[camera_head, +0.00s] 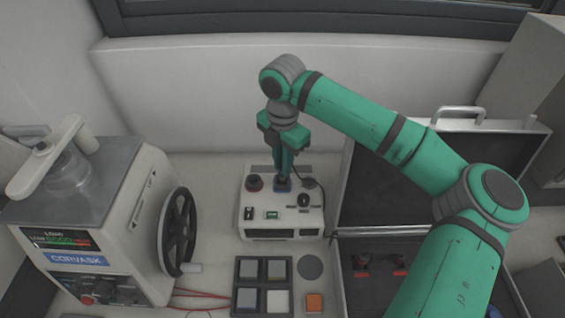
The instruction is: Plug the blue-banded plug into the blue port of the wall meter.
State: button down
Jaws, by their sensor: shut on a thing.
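The meter (258,216) is a white box with a dark display strip on its front, standing against the back wall. A red round part (254,183) is at the left of its top. My gripper (284,172) points down over the back middle of the meter, shut on a dark plug (284,179). Blue (283,187) shows right under the fingers; I cannot tell whether it is the plug's band or the blue port. The plug's tip is hidden, so I cannot tell whether it is in the port. A black cable runs from the gripper area down the meter's right side.
A cream press (102,212) with a black handwheel (178,232) stands at the left. An open case (348,190) is at the right, partly behind my arm.

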jog(key=shift+s+a+f, duration=0.1)
jog(key=shift+s+f, duration=0.15)
jog(key=shift+f, duration=0.4)
jog(key=shift+s+f, duration=0.25)
jog(key=shift+f, duration=0.4)
jog(key=c, duration=1)
grip_release()
jog(key=shift+r, duration=1.35)
jog(key=shift+w+r, duration=0.25)
jog(key=shift+r, duration=0.4)
notch_tip(320, 180, up, 3)
jog(key=shift+w+r, duration=0.1)
jog(key=shift+w, duration=0.05)
jog(key=shift+r, duration=0.25)
